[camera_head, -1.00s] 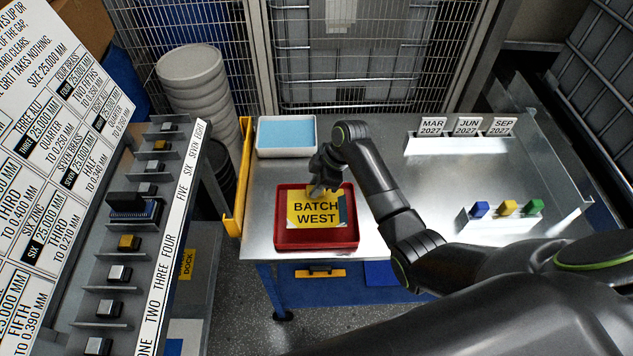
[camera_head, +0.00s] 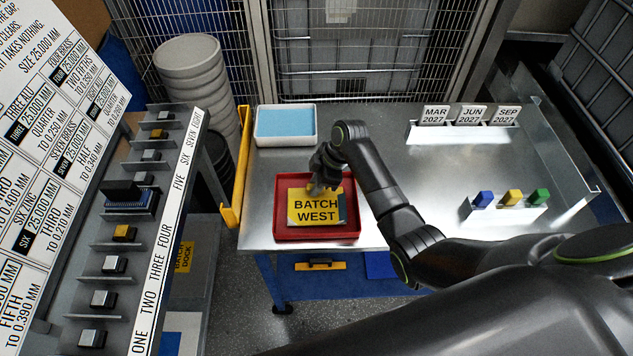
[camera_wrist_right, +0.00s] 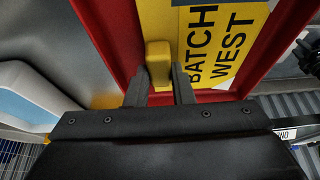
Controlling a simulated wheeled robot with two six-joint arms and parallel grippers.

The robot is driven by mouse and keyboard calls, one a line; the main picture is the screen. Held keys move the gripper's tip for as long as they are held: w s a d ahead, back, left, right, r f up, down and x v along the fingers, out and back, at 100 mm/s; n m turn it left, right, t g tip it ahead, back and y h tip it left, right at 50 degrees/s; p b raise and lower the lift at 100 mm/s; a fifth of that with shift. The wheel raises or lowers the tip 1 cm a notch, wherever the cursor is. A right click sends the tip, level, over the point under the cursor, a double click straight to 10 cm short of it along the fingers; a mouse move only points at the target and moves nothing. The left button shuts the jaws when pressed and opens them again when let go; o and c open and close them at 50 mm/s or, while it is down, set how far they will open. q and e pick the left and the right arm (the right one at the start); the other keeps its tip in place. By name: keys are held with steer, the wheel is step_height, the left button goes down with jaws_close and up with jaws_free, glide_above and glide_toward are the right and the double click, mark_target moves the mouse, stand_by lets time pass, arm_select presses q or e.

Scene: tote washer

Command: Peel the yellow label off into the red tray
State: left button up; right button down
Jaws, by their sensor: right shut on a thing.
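The yellow label (camera_head: 316,207), printed BATCH WEST in black, is inside the red tray (camera_head: 281,235) on the metal table. Under or behind it shows a small dark strip at its right side. My right gripper (camera_head: 322,187) is at the label's far edge, over the tray. In the right wrist view the gripper (camera_wrist_right: 160,82) is shut on a yellow tab (camera_wrist_right: 158,55) at the edge of the label (camera_wrist_right: 215,40). The red tray's wall (camera_wrist_right: 115,35) shows there too. Whether the label touches the tray floor is hard to tell. My left gripper is not in view.
A white tub (camera_head: 286,142) with a light blue surface stands behind the red tray. Date cards (camera_head: 471,116) and a holder with blue, yellow and green blocks (camera_head: 511,197) stand to the right. A slotted rack (camera_head: 124,232) is at the left. The table's middle right is clear.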

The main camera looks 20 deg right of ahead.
steer(key=shift+f, duration=0.4)
steer(key=c, duration=1.2)
jaws_free()
steer(key=shift+o, duration=0.2)
steer(key=shift+r, duration=0.1)
steer(key=shift+r+p, duration=3.5)
